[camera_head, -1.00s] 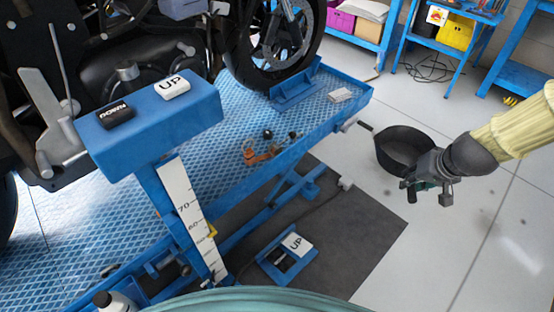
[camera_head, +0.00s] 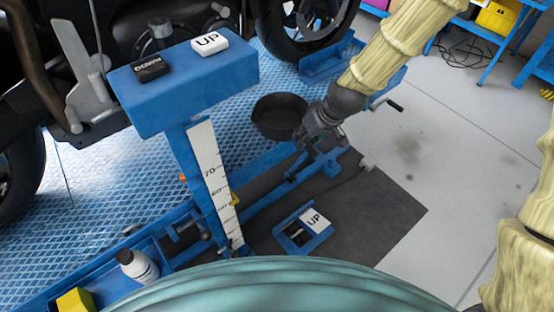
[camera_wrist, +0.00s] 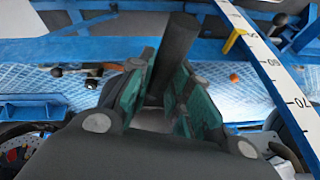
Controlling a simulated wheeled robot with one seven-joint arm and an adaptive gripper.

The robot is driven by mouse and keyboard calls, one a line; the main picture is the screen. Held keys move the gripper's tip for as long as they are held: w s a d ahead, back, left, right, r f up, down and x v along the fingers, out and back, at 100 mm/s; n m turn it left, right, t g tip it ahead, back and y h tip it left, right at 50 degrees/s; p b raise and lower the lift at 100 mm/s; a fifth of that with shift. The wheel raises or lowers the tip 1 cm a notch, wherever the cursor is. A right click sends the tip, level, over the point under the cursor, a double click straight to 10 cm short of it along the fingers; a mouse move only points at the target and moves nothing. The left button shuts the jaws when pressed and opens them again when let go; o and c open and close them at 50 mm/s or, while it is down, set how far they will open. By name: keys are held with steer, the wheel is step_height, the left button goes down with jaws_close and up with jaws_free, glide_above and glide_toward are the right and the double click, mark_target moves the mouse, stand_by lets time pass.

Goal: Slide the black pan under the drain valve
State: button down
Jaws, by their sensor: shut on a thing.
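The black pan (camera_head: 279,122) is round, with its open side up, over the blue lift platform to the right of the control post. My gripper (camera_head: 314,138) is at its right side. In the wrist view my gripper (camera_wrist: 158,92) has its green-padded fingers closed around a dark bar, the pan's handle (camera_wrist: 176,48). I cannot tell whether the pan touches the platform or hangs above it. The motorcycle (camera_head: 165,25) stands on the platform behind the post. I cannot make out the drain valve.
The blue control post (camera_head: 190,80) with UP and DOWN buttons and a white scale (camera_head: 213,180) stands left of the pan. A foot pedal marked UP (camera_head: 303,228) lies on the dark mat (camera_head: 375,208). A white bottle (camera_head: 138,266) stands front left.

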steer(key=s+a+f+n+g+b, duration=0.1)
steer(key=a+f+n+b, duration=0.35)
steer(key=a+f, duration=0.2)
steer(key=shift+m+y, duration=0.35)
steer(key=shift+y, duration=0.05)
steer(key=shift+w+a+f+b, duration=0.55)
steer(key=shift+w+a+f, duration=0.25)
steer(key=shift+w+a, duration=0.9)
steer(key=shift+w+a+f+b, duration=0.5)
steer(key=shift+w+a+f, duration=0.3)
steer(key=shift+w+a, duration=0.9)
steer(key=shift+w+a+f+b, duration=0.55)
steer(key=shift+w+a+f, duration=0.25)
steer(key=shift+w+a, duration=0.9)
steer(key=shift+w+d, duration=0.2)
steer(key=shift+f, duration=0.85)
steer(key=c, duration=1.2)
jaws_free()
steer(key=shift+c, duration=0.2)
